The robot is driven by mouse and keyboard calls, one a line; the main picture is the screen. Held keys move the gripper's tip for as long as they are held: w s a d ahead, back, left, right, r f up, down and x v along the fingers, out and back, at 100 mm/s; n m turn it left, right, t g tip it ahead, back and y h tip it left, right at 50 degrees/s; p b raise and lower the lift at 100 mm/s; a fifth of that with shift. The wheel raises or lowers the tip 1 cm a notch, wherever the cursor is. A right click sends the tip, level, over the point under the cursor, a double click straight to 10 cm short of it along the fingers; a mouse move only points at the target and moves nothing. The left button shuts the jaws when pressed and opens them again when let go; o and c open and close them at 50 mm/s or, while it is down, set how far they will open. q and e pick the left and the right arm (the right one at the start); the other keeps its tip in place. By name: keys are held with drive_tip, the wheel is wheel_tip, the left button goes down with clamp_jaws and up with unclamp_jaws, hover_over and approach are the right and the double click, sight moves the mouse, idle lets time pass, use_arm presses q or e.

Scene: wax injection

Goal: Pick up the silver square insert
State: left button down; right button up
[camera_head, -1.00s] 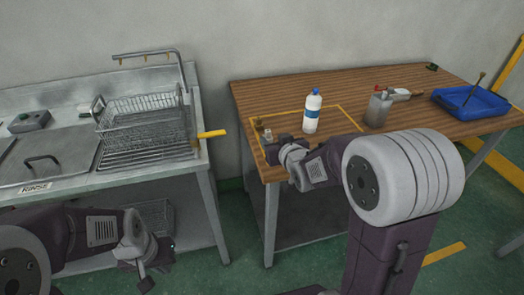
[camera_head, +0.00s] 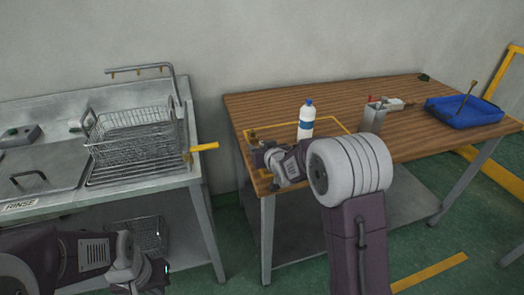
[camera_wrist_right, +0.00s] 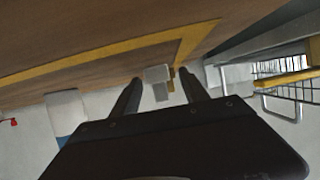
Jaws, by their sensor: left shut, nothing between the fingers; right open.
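The silver square insert (camera_wrist_right: 157,74) shows in the right wrist view as a small grey block on the wooden table, between and just beyond my right fingertips. My right gripper (camera_wrist_right: 160,92) is open, one finger on each side of the block's line, with no clear contact. In the head view my right gripper (camera_head: 262,152) is low over the table's left end and hides the insert. A small brass-coloured piece (camera_wrist_right: 171,78) is right beside the insert. My left gripper (camera_head: 156,272) is shut and empty, in front of the rinse counter.
A metal can (camera_head: 374,116) and a blue tray (camera_head: 464,111) are farther right. A wire basket (camera_head: 132,130) sits on the rinse counter (camera_head: 60,190).

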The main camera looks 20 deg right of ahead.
sight(262, 142)
drive_tip(key=shift+r, duration=0.1)
clamp_jaws()
wheel_tip(262, 142, up, 9)
drive_tip(key=p, duration=0.3)
drive_tip(key=shift+s+r, duration=0.1)
drive_tip(key=shift+r, duration=0.4)
